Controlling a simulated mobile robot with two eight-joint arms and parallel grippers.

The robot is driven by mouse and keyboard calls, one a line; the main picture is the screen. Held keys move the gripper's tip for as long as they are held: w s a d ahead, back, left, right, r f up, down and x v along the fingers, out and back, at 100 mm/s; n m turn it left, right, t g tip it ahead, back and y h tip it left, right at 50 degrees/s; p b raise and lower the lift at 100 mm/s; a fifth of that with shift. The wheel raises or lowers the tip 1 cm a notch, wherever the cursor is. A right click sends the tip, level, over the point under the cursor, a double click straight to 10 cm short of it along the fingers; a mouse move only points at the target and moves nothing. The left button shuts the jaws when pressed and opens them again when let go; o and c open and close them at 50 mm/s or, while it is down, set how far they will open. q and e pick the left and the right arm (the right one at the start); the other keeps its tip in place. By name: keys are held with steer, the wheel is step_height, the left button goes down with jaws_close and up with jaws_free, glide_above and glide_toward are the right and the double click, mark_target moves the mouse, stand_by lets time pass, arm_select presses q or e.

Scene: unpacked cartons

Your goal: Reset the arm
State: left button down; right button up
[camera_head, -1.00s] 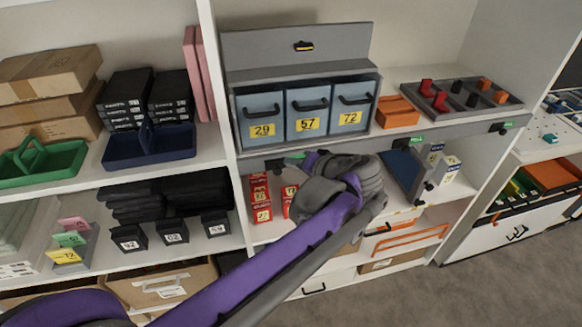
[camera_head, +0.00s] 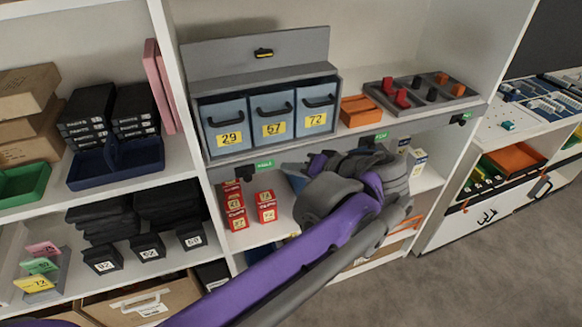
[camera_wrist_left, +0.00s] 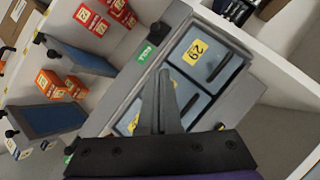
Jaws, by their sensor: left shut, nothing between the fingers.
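My left arm reaches in from the bottom left of the head view, with its purple and grey links crossing in front of the shelf. My left gripper (camera_wrist_left: 165,100) shows in the left wrist view, with its dark fingers together and nothing between them. Beyond it in that view are the blue drawers, one labelled 29 (camera_wrist_left: 196,50). In the head view the wrist covers part of the lower shelf, and the fingertips are hard to make out near the shelf edge. My right gripper is in neither view.
The drawer box (camera_head: 272,112) stands on the upper shelf, with an orange box (camera_head: 360,110) and a grey peg tray (camera_head: 425,97) to its right. Small red boxes (camera_head: 266,206) stand below, beside my wrist. Bare floor (camera_head: 500,270) lies at the lower right.

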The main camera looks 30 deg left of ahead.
arm_select(q)
steer(key=s+d+f+m+h, duration=0.1)
steer(key=s+d+f+h, duration=0.1)
steer(key=f, duration=0.5)
steer(key=s+d+f+m+t+h, duration=0.1)
steer(key=s+d+f+h, duration=0.1)
steer(key=s+f+h, duration=0.3)
steer(key=s+d+f+m+h, duration=0.1)
steer(key=s+f+h, duration=0.3)
steer(key=f, duration=0.6)
steer(key=shift+s+d+f+t, duration=0.3)
steer(key=shift+s+d, duration=0.15)
steer(key=shift+s, duration=0.7)
